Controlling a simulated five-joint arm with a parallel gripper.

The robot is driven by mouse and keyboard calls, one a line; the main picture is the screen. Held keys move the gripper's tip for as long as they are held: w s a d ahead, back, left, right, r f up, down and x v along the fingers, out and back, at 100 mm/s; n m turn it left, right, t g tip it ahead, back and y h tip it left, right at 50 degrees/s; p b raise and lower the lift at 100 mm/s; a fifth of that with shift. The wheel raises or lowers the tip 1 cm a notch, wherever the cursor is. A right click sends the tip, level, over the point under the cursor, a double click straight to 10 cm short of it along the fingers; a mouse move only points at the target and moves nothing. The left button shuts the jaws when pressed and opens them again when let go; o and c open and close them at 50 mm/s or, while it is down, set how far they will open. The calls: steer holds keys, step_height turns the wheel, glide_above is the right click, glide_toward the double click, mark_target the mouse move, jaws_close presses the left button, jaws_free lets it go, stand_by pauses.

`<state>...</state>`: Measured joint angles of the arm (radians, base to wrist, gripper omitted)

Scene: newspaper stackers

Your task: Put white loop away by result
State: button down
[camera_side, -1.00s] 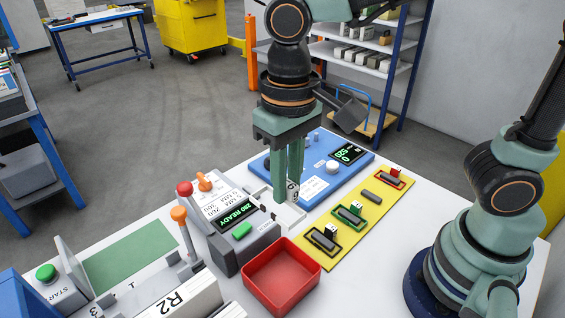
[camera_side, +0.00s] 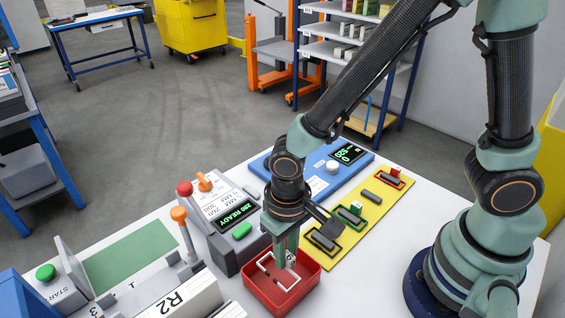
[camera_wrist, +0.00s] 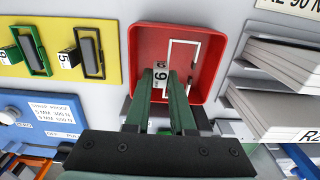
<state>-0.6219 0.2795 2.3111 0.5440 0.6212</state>
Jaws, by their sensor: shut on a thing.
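The white loop (camera_side: 265,261), a thin open rectangle with a small number tag (camera_side: 291,258), hangs inside the red tray (camera_side: 258,293). My gripper (camera_side: 285,262) is shut on the loop at its tag, fingers pointing down into the tray. In the wrist view the loop (camera_wrist: 184,41) lies over the tray floor within the red walls (camera_wrist: 134,50), and the tag (camera_wrist: 159,88) shows between the fingers (camera_wrist: 163,80). I cannot tell whether the loop touches the floor. The yellow board (camera_side: 340,249) holds a black loop, a green loop (camera_side: 352,218) and a red loop (camera_side: 390,181).
A grey device (camera_side: 222,258) with a display reading 280 READY stands left of the tray. A blue device (camera_side: 355,168) with a display and white knob lies behind. Several upright stacks marked R2 (camera_side: 180,300) stand at the front left. A grey bar sits bare on the yellow board.

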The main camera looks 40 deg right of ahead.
steer(key=shift+f, duration=0.85)
steer(key=shift+f, duration=0.25)
steer(key=shift+f, duration=0.35)
steer(key=c, duration=0.8)
jaws_free()
steer(key=shift+o, duration=0.2)
steer(key=shift+r, duration=0.1)
